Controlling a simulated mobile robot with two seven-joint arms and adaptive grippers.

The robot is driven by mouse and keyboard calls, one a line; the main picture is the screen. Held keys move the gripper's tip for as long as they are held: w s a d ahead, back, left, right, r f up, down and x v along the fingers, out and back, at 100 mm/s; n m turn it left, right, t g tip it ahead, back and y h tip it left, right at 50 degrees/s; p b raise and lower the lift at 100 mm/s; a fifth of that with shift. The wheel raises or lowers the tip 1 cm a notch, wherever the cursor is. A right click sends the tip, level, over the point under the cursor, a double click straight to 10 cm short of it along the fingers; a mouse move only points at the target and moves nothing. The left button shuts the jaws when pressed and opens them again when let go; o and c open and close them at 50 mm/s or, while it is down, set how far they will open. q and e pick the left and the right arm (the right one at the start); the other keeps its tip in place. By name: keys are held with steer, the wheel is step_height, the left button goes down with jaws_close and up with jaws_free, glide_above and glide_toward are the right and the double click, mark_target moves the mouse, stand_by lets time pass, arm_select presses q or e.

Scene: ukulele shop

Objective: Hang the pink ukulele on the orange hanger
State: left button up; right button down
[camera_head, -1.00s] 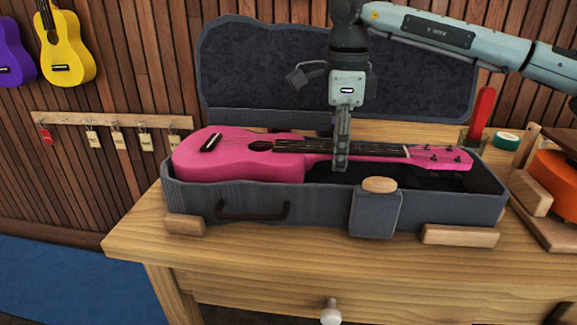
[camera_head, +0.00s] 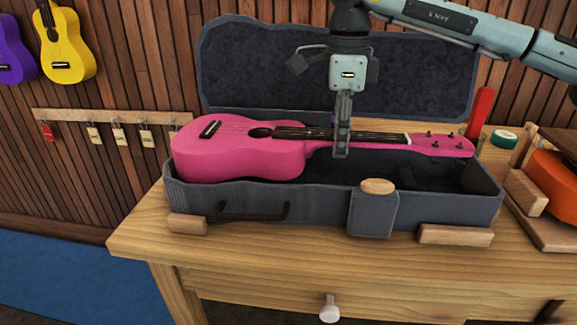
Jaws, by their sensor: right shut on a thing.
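The pink ukulele (camera_head: 240,152) is held just above the open grey case (camera_head: 250,203), its body at the left and its headstock at the right. My right gripper (camera_head: 341,150) is shut on the ukulele's neck from above. The body still overlaps the case's left end in the picture, and a dark gap shows under the neck. No orange hanger is clearly visible. My left gripper is not in view.
A purple ukulele (camera_head: 12,55) and a yellow ukulele (camera_head: 68,55) hang on the slatted wall. A tag rail (camera_head: 75,117) is below them. An orange object (camera_head: 555,182) and wooden blocks stand at the right of the wooden table (camera_head: 140,235).

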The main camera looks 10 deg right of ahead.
steer(key=shift+r+p, duration=0.9)
steer(key=shift+r, duration=0.7)
steer(key=shift+r, duration=2.4)
